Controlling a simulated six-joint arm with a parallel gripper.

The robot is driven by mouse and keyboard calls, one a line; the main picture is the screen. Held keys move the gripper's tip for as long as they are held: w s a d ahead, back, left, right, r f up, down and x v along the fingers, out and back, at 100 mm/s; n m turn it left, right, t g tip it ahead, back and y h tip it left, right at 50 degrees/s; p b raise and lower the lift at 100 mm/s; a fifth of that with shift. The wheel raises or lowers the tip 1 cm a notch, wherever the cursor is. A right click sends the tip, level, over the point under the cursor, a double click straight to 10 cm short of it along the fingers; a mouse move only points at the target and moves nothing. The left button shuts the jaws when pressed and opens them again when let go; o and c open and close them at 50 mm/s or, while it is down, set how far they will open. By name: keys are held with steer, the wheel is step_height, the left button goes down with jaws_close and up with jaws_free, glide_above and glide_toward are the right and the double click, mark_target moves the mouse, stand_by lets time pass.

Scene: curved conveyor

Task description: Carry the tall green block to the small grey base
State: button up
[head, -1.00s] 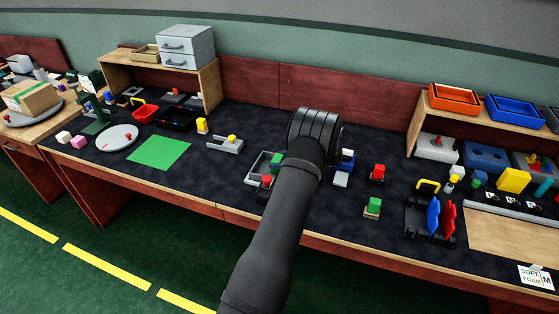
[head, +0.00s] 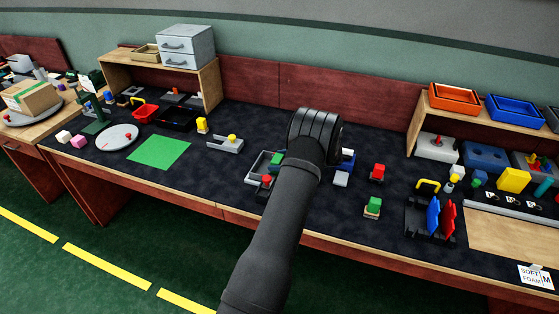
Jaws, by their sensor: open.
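A green block (head: 374,204) stands upright on a small pale base near the front edge of the table, right of my arm. Another green piece (head: 278,158) shows at the grey tray (head: 251,168), partly hidden by my arm. I cannot tell for sure which one is the tall green block. A small light grey block or base (head: 341,180) lies just right of my arm, below a blue piece (head: 348,160). My gripper is hidden behind my own black arm, so its jaws and anything near them do not show.
A red block on a dark base (head: 377,172) stands right of my arm. A black rack with blue and red plates (head: 434,217) is further right. A green mat (head: 159,152) and a round grey plate (head: 117,138) lie left. Dark table between is mostly clear.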

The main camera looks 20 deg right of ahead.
steer(key=v, duration=1.2)
steer(key=x, duration=1.2)
